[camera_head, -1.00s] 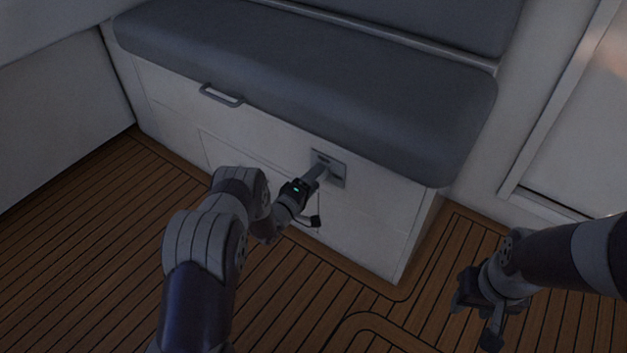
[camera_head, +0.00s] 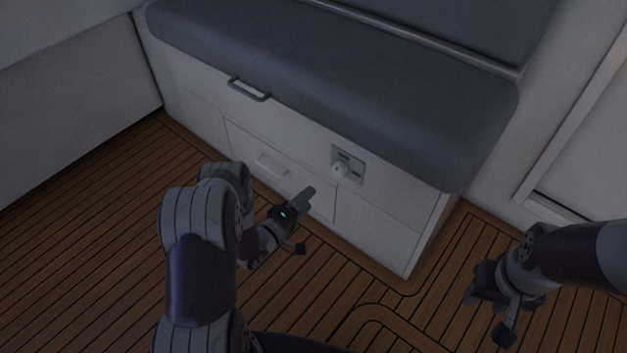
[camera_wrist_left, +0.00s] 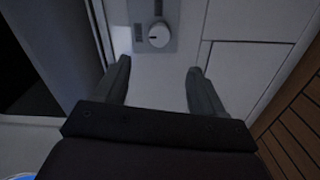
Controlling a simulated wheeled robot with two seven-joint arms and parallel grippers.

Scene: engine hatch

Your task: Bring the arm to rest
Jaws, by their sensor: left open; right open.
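My left gripper (camera_head: 303,221) is open and empty in front of the bench's lower front panel in the head view. In the left wrist view its two fingers (camera_wrist_left: 160,80) stand apart with nothing between them. A white round knob (camera_head: 339,170) sits on a grey plate (camera_head: 355,165) on the bench front, clear of the gripper. The knob also shows beyond the fingers in the left wrist view (camera_wrist_left: 159,35). My right gripper (camera_head: 490,318) is low at the right over the wooden floor, open, with nothing seen in it.
The bench has a dark grey cushion (camera_head: 350,85), a grey handle (camera_head: 249,90) and a drawer-like panel with a white handle (camera_head: 272,164). A white wall (camera_head: 75,100) stands at the left. The plank floor (camera_head: 95,260) is clear.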

